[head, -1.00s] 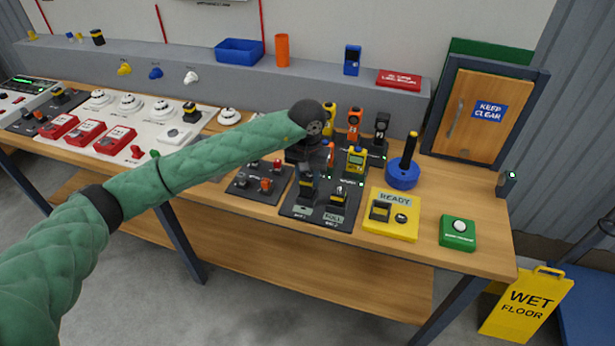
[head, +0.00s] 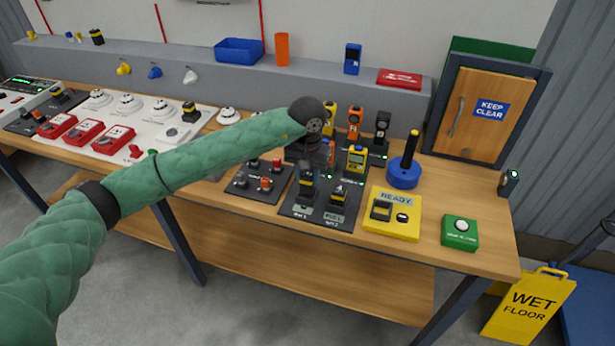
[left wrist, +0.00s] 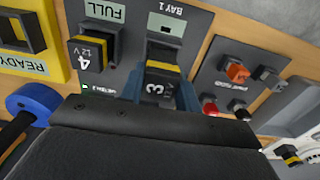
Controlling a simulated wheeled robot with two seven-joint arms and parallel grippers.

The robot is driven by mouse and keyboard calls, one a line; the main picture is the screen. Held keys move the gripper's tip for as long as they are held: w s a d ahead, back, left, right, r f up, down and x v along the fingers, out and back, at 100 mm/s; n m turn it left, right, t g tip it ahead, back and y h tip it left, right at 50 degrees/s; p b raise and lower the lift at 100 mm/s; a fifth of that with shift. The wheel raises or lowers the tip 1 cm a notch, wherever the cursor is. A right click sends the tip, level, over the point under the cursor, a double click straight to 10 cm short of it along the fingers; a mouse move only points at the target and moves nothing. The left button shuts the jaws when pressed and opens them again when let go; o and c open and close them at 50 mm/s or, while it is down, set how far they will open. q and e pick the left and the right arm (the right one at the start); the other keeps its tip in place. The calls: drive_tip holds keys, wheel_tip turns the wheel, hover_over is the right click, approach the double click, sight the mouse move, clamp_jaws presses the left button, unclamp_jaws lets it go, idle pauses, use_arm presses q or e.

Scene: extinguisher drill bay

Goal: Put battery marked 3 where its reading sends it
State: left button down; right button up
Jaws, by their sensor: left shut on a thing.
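Battery 3 (left wrist: 160,84) is black with a yellow stripe and a white 3. My left gripper (left wrist: 160,94) is shut on it, with a dark blue finger on each side. It is at bay 1 of the dark charger (left wrist: 128,55); I cannot tell whether the battery is fully seated. The bay 1 display (left wrist: 165,25) shows no readable word. Battery 4 (left wrist: 93,50) stands in bay 2, whose display (left wrist: 105,11) reads FULL. In the head view my left gripper (head: 307,178) is over the charger (head: 318,222). My right gripper is not in view.
A dark tray marked PART USED (left wrist: 240,90) with red, orange and grey tops stands beside the charger. A yellow READY unit (head: 392,224) with a slot, a green button box (head: 459,233) and a blue holder (head: 403,178) stand to the right. Several handheld meters (head: 355,125) stand behind.

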use_arm(q)
drive_tip(key=shift+b, duration=0.75)
idle(1.2)
drive_tip(key=shift+f+b, duration=1.5)
drive_tip(key=shift+b, duration=0.65)
idle(1.5)
drive_tip(key=c, duration=0.9)
unclamp_jaws()
drive_tip(key=shift+o, duration=0.3)
drive_tip(key=shift+o, duration=1.1)
drive_tip(key=shift+r, duration=0.15)
drive_tip(key=shift+r+b, duration=0.5)
drive_tip(key=shift+r, duration=2.85)
